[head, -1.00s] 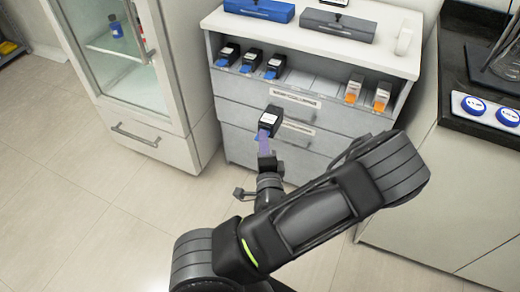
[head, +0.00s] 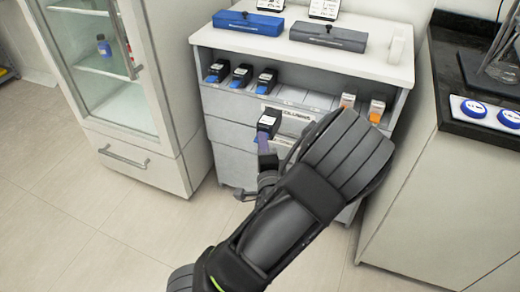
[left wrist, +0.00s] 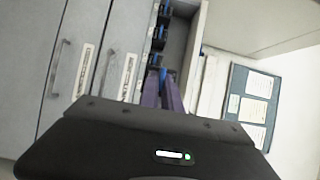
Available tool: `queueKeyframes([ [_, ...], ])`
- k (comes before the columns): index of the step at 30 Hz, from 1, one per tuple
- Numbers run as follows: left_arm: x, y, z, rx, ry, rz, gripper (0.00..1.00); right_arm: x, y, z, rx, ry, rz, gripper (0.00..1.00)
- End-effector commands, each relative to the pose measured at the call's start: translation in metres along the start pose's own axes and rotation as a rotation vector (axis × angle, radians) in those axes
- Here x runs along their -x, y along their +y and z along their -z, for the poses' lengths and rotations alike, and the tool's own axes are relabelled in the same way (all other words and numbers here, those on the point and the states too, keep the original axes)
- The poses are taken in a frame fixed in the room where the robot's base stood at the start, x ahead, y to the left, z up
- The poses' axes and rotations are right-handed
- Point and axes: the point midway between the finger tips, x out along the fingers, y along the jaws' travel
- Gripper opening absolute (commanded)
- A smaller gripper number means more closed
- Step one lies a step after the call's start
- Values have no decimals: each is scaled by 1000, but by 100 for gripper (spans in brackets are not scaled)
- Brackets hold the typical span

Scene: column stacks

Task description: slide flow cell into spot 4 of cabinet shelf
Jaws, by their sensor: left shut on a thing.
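The flow cell (head: 269,121), a black block with a pale label on top and a blue underside, is held by my left gripper (head: 263,144). It hangs in front of the drawers, just below the shelf's front edge. The cabinet shelf (head: 290,92) has three similar black and blue cells (head: 241,74) at its left, bare slots in the middle, and two white and orange cells (head: 376,110) at its right. My right gripper is out of view.
A blue case (head: 249,24) and a grey case (head: 328,35) lie on the cabinet top. A glass-door cabinet (head: 100,60) stands left, and a dark counter (head: 470,110) right. My arm covers the lower right of the drawers.

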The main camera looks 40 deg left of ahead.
Motion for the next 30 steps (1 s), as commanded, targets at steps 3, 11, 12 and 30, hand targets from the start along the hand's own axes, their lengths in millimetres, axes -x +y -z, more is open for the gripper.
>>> queueKeyframes([
  [3,-8,0,4,3,-2,2,0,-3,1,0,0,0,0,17],
  [11,-26,0,14,2,-1,3,0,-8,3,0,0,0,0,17],
  [12,-28,0,16,2,-1,3,0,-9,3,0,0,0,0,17],
  [30,-68,1,38,3,-2,3,0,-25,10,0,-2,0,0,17],
])
